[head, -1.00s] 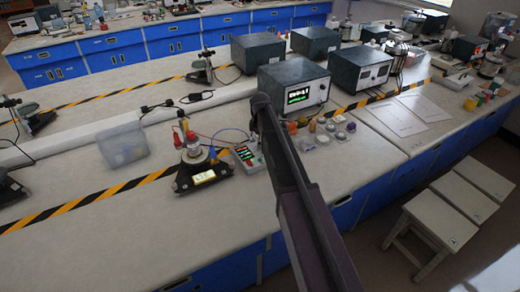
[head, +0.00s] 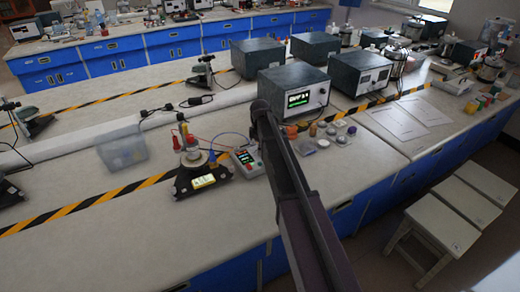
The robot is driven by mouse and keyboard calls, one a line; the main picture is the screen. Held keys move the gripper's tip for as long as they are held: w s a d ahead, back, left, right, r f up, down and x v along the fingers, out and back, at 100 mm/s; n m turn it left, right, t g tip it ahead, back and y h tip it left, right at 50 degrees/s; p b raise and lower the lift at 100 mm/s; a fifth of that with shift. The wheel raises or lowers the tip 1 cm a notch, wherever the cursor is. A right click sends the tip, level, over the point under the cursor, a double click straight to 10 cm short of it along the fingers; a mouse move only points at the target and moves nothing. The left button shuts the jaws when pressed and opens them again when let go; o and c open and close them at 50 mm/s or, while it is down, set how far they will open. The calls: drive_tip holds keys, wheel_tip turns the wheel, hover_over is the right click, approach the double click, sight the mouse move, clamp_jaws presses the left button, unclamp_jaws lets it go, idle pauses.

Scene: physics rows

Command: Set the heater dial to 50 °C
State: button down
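A small dark-based apparatus (head: 196,172) with a round metal vessel, red and yellow tops and a lit yellowish display stands on the near bench. A small light-grey box (head: 246,161) with a red and green face sits just right of it, with thin coloured leads between them. I cannot tell which of these is the heater, and no dial or its setting is readable. My dark arm (head: 295,195) reaches up from the bottom over the bench, right of the grey box. My gripper does not show; the arm's far end hides it or it lies out of sight.
A large instrument box (head: 294,92) with a green display stands behind the arm, with another box (head: 361,73) to its right. Small jars (head: 325,134) stand right of the arm. A clear plastic bin (head: 122,147) is at left. The front bench (head: 130,225) is clear at left.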

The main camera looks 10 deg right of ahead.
drive_tip(key=shift+m, duration=0.4)
drive_tip(key=m, duration=0.3)
drive_tip(key=shift+s, duration=0.1)
drive_tip(key=m, duration=0.4)
drive_tip(key=shift+m, duration=0.4)
drive_tip(key=m, duration=0.4)
drive_tip(key=shift+m, duration=2.6)
drive_tip(key=shift+c, duration=1.8)
unclamp_jaws()
